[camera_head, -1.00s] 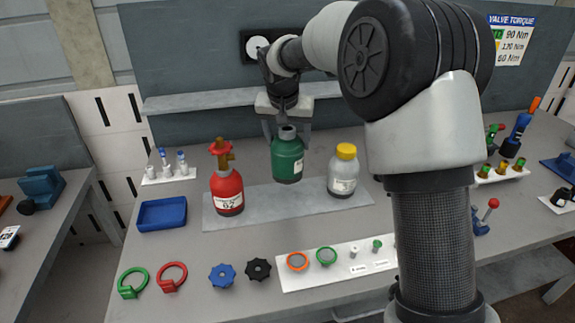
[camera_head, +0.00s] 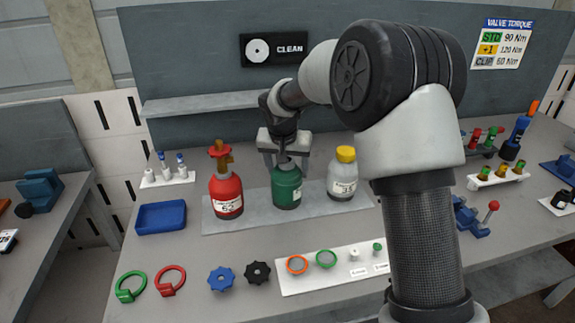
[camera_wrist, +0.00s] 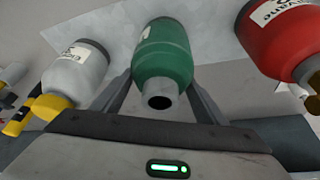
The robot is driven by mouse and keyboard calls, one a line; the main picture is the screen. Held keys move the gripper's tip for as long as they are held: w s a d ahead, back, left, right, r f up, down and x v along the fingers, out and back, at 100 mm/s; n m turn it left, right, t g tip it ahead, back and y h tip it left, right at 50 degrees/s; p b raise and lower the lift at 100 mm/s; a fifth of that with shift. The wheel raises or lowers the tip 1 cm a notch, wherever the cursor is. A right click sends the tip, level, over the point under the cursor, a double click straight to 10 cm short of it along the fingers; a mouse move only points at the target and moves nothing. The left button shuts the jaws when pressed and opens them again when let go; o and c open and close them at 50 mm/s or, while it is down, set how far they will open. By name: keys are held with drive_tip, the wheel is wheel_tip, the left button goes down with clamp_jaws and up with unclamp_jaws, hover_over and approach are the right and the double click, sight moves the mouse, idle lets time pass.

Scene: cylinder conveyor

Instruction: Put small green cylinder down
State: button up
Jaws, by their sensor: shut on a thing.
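The small green cylinder (camera_head: 287,188) is upright at the grey mat (camera_head: 248,222), between the red and the white cylinder. Its base looks on or very close to the mat; I cannot tell if it touches. My gripper (camera_head: 285,158) comes down from above and is shut on its upper part. In the wrist view the green cylinder (camera_wrist: 163,58) sits between my two fingers, its dark open neck towards the camera.
The red cylinder (camera_head: 226,192) with a valve stands close on the left, the white yellow-capped cylinder (camera_head: 342,175) close on the right. A blue tray (camera_head: 162,217) lies further left. Rings, knobs and a white strip (camera_head: 330,279) with small parts lie in front.

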drive_tip(key=shift+w+r, duration=0.1)
drive_tip(key=o, duration=2.1)
drive_tip(key=shift+f, duration=0.2)
drive_tip(key=v, duration=1.1)
drive_tip(key=shift+r, duration=0.25)
drive_tip(key=s+d+r+n, duration=0.1)
drive_tip(key=s+d+r, duration=0.35)
drive_tip(key=s, duration=0.45)
drive_tip(key=s+d+r, duration=0.4)
drive_tip(key=s+d, duration=0.1)
drive_tip(key=s, duration=0.4)
drive_tip(key=s+d+f+n+t, duration=0.1)
drive_tip(key=s+d+f, duration=0.1)
drive_tip(key=s, duration=0.6)
drive_tip(key=s+d+f, duration=0.2)
drive_tip(key=s, duration=0.5)
drive_tip(key=shift+y, duration=0.4)
wheel_tip(320, 180, up, 8)
drive_tip(key=p, duration=0.8)
drive_tip(key=shift+s+a+f, duration=0.1)
drive_tip(key=shift+s+a, duration=0.05)
drive_tip(key=shift+a, duration=0.05)
